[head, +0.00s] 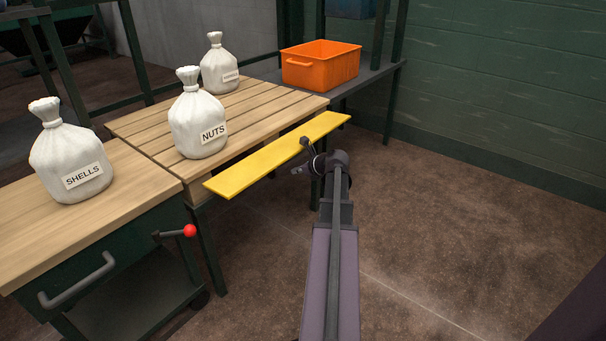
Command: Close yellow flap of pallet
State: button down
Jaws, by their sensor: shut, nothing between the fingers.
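The yellow flap (262,164) is a long flat board along the near right edge of the slatted wooden pallet (258,96). It sticks out from that edge, roughly level with the pallet top. My gripper (304,141) is at the flap's right half, at or just over its outer edge. The gripper is small and dark here; its fingers look shut and hold nothing. I cannot tell whether it touches the flap.
White sacks stand on the pallet, one marked NUTS (198,115) and one behind it (220,64). A SHELLS sack (70,155) stands on the left bench (95,225). A red-knobbed lever (189,231) juts out below. An orange crate (320,65) sits behind. Floor at right is clear.

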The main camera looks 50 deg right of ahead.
aim_at(289, 150)
jog(key=shift+r+p, duration=1.9)
jog(key=shift+p, duration=0.2)
jog(key=shift+s+d+r, duration=0.1)
jog(key=shift+s, duration=0.05)
jog(key=shift+r+p, duration=0.15)
jog(key=shift+p, duration=0.4)
